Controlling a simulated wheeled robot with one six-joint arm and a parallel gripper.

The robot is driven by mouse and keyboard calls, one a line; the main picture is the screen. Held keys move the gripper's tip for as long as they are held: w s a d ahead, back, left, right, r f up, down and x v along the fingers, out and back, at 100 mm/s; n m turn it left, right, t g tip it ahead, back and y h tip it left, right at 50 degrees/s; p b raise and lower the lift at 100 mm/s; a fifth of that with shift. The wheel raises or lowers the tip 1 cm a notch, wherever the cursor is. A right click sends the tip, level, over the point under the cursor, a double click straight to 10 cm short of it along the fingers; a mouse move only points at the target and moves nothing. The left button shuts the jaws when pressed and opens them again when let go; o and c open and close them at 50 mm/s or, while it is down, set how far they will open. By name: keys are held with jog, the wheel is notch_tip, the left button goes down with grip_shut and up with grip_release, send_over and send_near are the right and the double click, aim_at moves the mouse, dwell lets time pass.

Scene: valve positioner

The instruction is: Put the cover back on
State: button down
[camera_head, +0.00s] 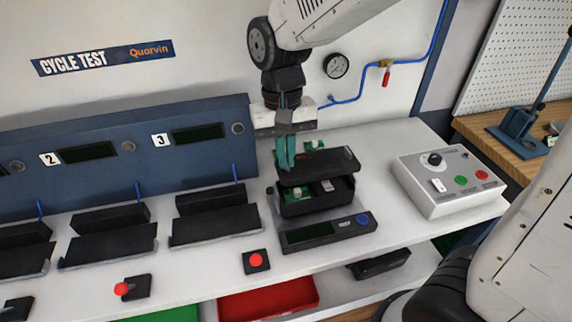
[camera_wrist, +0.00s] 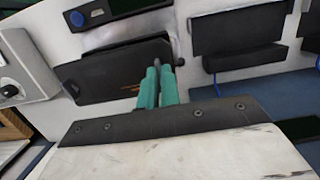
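The black cover (camera_head: 325,168) is held above the open black housing (camera_head: 318,205), apart from it and slightly tilted. Green circuit boards (camera_head: 318,190) show in the gap below it. My gripper (camera_head: 286,158) points down with its teal fingers at the cover's left end. In the wrist view the fingers (camera_wrist: 157,68) are close together with a small grey part of the cover between them. The cover also shows there as a dark plate (camera_wrist: 105,75) with faint orange lettering. Parts of the housing are hidden under the cover.
A black display unit with a blue knob (camera_head: 328,232) lies in front of the housing. A grey control box (camera_head: 448,180) stands to the right, and black test stations (camera_head: 215,215) to the left. A red button (camera_head: 256,260) is near the bench's front edge.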

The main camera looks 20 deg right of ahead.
jog(key=shift+f, duration=1.6)
jog(key=shift+f, duration=0.15)
jog(key=shift+f, duration=0.25)
jog(key=c, duration=1.6)
grip_release()
notch_tip(320, 180, up, 13)
jog(key=w, duration=0.1)
jog(key=shift+w, duration=0.35)
